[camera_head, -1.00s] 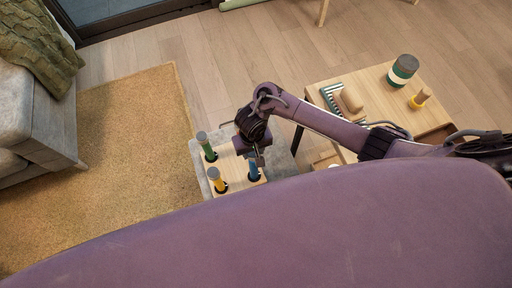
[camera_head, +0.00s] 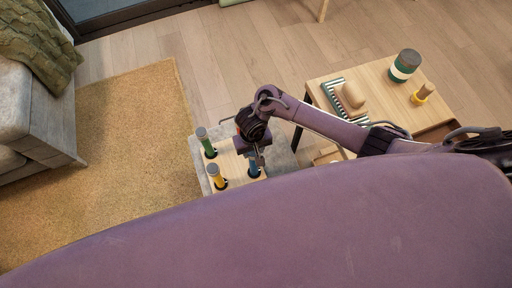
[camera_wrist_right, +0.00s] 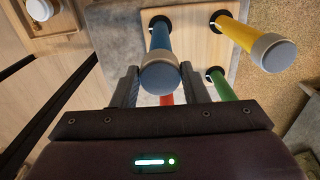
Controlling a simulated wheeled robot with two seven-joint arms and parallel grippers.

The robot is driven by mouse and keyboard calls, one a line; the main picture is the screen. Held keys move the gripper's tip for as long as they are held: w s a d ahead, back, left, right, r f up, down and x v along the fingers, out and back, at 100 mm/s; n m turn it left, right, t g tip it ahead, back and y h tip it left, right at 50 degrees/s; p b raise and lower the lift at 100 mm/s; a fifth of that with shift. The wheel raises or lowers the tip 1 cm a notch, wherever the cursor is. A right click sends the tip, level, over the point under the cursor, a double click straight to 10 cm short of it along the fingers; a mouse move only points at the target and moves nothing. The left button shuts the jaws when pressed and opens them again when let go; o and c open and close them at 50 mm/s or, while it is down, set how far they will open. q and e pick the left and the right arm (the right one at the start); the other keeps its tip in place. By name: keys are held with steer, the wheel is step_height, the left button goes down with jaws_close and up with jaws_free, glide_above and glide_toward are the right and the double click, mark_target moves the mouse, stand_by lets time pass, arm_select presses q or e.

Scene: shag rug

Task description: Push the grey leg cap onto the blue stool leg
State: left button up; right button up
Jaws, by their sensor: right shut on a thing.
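The upturned stool has a pale wooden seat (camera_head: 225,166). Its blue leg (camera_head: 254,169) stands at the right side of the seat; it also shows in the right wrist view (camera_wrist_right: 160,34). The grey leg cap (camera_wrist_right: 160,78) lies in line with the blue leg's free end in the wrist view. My right gripper (camera_wrist_right: 160,84) has its fingers on either side of the cap and is shut on it. How far the cap sits over the leg cannot be told. In the head view my right gripper (camera_head: 258,155) is above the blue leg and hides its top. My left gripper is not in view.
The yellow leg (camera_head: 217,178) and green leg (camera_head: 207,146) carry grey caps. A red leg (camera_wrist_right: 167,100) is partly hidden in the wrist view. A low wooden table (camera_head: 378,77) with a brush and jars stands right. A yellow rug (camera_head: 120,160) and grey sofa (camera_head: 30,120) lie left.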

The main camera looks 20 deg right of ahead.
steer(key=shift+p, duration=0.75)
stand_by(0.9)
steer(key=shift+f+b, duration=0.85)
steer(key=shift+f, duration=0.5)
stand_by(0.8)
steer(key=o, duration=1)
